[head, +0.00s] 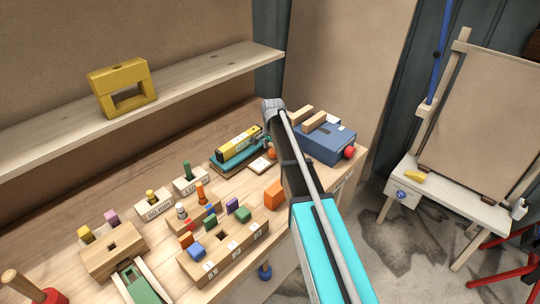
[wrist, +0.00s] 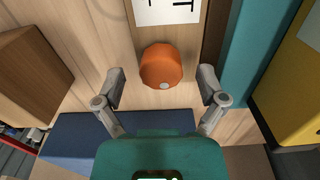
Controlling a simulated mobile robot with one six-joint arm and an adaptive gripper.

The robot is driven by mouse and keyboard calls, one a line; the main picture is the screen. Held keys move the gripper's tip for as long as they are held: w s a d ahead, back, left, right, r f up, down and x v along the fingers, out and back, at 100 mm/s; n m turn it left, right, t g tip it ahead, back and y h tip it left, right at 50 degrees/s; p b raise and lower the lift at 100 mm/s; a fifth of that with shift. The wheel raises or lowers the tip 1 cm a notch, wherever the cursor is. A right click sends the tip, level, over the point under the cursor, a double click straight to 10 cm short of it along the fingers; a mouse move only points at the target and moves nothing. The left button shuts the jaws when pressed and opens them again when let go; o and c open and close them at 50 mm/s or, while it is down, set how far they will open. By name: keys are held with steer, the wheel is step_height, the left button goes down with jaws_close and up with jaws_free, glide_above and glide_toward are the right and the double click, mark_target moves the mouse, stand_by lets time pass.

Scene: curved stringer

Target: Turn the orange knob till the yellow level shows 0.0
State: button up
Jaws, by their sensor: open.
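The orange knob (wrist: 161,66) stands in the middle of the wrist view, a rounded many-sided cap with a pale spot on its near side. My gripper (wrist: 162,89) is open, with one grey finger on each side of the knob and clear gaps between. The fingers appear nearer the picture bottom than the knob's centre. The yellow level (head: 240,144) lies on a teal base (head: 226,165) in the head view; its reading is too small to tell. It also shows at the right of the wrist view (wrist: 285,85).
A white card (wrist: 165,10) with black marks lies beyond the knob. A wooden block (wrist: 32,75) is at left, and a blue box (head: 325,141) stands right of my arm. Wooden blocks with coloured pegs (head: 220,247) fill the front of the bench. A shelf (head: 190,85) overhangs the back.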

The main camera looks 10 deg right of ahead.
steer(key=shift+f, duration=0.3)
steer(key=c, duration=1)
steer(key=shift+a, duration=0.5)
steer(key=shift+c, duration=0.7)
steer(key=shift+d, duration=0.45)
steer(key=shift+w+d+r, duration=0.1)
steer(key=shift+w+d, duration=0.05)
steer(key=shift+d, duration=0.05)
steer(key=o, duration=1.1)
steer(key=shift+d, duration=0.1)
steer(key=shift+o, duration=0.2)
steer(key=shift+a, duration=0.2)
